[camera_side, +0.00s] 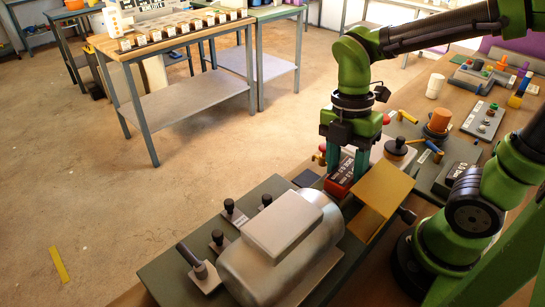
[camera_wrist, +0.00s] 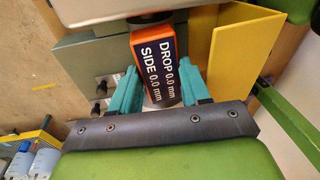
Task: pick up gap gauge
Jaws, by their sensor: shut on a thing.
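The gap gauge (camera_wrist: 152,52) is a small box with orange edges and a dark face reading "DROP 0.0 mm" and "SIDE 0.0 mm" in the wrist view. In the side view the gauge (camera_side: 338,186) shows orange-red and dark beside the yellow angled plate. My gripper (camera_side: 347,170) points down with its teal fingers at the gauge's sides. In the wrist view my gripper (camera_wrist: 159,72) has one finger on each side of the gauge and is shut on it. I cannot tell whether the gauge touches the surface below.
A silver motor-like housing (camera_side: 282,240) stands close in front of the gauge. The yellow plate (camera_side: 381,198) rises close at the right. Knobbed clamps (camera_side: 234,212) stand on the dark base plate (camera_side: 165,275). A disc-shaped knob (camera_side: 396,148) and other parts crowd the bench behind.

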